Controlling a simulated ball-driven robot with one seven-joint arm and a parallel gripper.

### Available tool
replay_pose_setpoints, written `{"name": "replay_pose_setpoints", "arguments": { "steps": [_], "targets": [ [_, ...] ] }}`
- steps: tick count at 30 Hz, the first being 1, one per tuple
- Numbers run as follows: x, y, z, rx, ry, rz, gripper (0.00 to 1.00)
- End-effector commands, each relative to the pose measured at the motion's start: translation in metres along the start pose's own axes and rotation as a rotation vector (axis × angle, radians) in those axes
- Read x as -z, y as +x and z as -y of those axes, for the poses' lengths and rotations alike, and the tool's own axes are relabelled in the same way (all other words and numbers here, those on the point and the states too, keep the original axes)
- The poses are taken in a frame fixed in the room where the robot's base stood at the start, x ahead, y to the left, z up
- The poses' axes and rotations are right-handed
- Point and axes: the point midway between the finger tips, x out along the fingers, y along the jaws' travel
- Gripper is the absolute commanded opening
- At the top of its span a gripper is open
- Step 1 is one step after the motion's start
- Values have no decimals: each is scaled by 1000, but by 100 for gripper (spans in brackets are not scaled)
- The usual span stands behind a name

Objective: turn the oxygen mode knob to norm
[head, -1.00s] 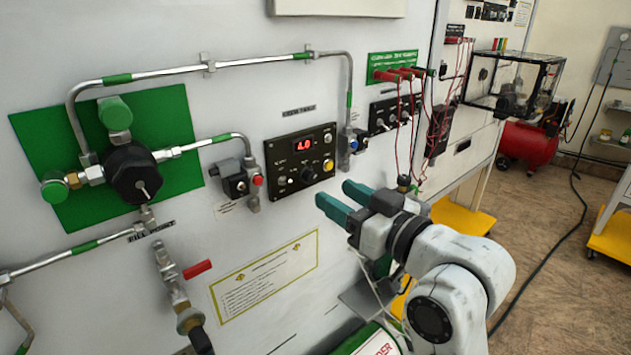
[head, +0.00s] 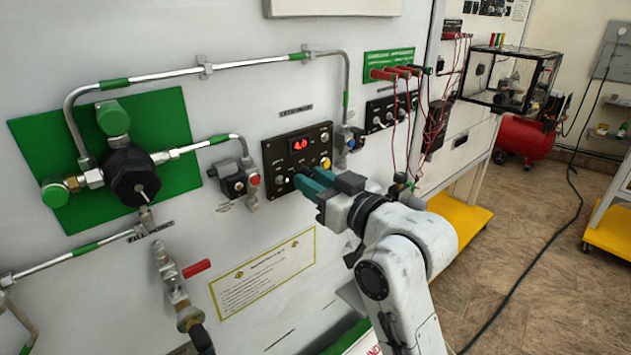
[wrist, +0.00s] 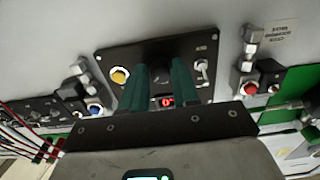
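The black control panel (head: 272,150) on the white wall has a lit red display (head: 299,144) and a yellow button (head: 325,163). It also shows in the wrist view (wrist: 108,57), with the yellow button at left and a toggle switch (wrist: 202,70) at right. My gripper (head: 308,178) is at the panel's lower edge, its two teal fingers pointing at the panel with a gap between them. In the wrist view my gripper (wrist: 165,72) covers the panel's middle, and the display shows between the fingers. The mode knob is hidden or too dark to make out; contact cannot be told.
A valve with a red button (head: 253,180) is left of the panel, and a valve with a blue button (head: 353,144) is right of it. Red cables (head: 396,130) hang farther right. Metal pipes (head: 180,72) run above. Open floor lies at right.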

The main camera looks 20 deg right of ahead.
Motion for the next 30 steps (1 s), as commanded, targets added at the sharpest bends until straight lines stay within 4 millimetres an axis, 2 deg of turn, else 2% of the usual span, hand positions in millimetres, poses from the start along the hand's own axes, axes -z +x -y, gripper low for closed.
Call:
{"name": "replay_pose_setpoints", "arguments": {
  "steps": [1,9,20,30],
  "targets": [
    [0,0,0,0,0,0,25],
    [0,0,0,0,0,0,0],
    [-1,0,0,0,-40,0,0],
    [-3,0,0,0,-263,-2,0]
  ]
}}
